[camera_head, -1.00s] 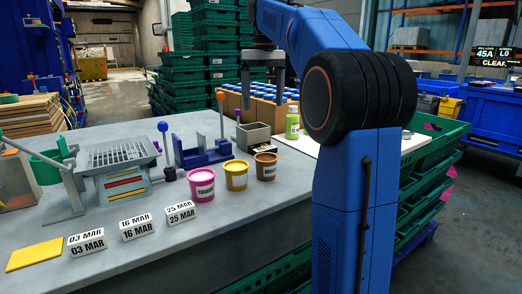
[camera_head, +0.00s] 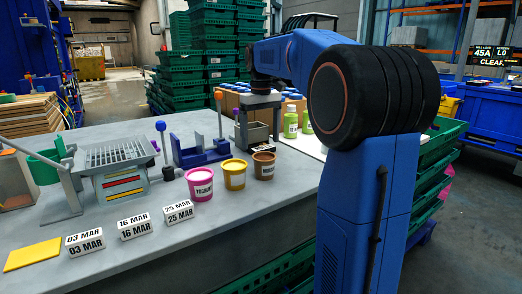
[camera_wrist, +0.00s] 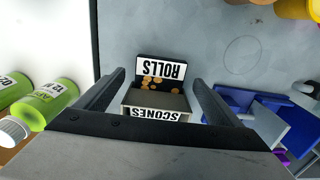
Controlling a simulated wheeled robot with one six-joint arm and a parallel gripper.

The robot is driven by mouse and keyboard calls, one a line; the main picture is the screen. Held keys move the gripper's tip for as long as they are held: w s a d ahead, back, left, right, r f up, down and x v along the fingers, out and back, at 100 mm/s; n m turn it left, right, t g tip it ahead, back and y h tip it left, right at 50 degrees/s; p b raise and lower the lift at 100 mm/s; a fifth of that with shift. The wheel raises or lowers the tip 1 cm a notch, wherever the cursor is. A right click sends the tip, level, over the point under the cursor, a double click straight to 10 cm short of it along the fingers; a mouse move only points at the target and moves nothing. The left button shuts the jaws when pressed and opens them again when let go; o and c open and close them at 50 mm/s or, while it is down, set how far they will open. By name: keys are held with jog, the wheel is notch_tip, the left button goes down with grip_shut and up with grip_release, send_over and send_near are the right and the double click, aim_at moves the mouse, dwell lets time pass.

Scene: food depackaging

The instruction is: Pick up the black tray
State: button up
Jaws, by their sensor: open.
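In the wrist view, a black tray (camera_wrist: 178,82) with a white ROLLS label and small orange-brown pieces inside lies between my fingers. A grey-beige box part (camera_wrist: 155,98) with a SCONES label adjoins it; I cannot tell whether they are one piece. In the head view, a grey box (camera_head: 258,132) stands at the bench's far right, partly hidden by my gripper, and the black tray is hard to make out. My gripper (camera_wrist: 158,78) is open, with one finger on each side of the tray and box. It points down over them, and no contact shows.
Green bottles (camera_wrist: 52,98) stand left of my gripper in the wrist view. A blue stand (camera_wrist: 265,108) is close on the right. Pink (camera_head: 201,184), yellow (camera_head: 234,174) and brown (camera_head: 263,165) tubs stand nearer on the bench (camera_head: 215,222). Green crates (camera_head: 212,50) are stacked behind.

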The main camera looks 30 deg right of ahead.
jog(key=shift+f, duration=0.95)
jog(key=c, duration=1.2)
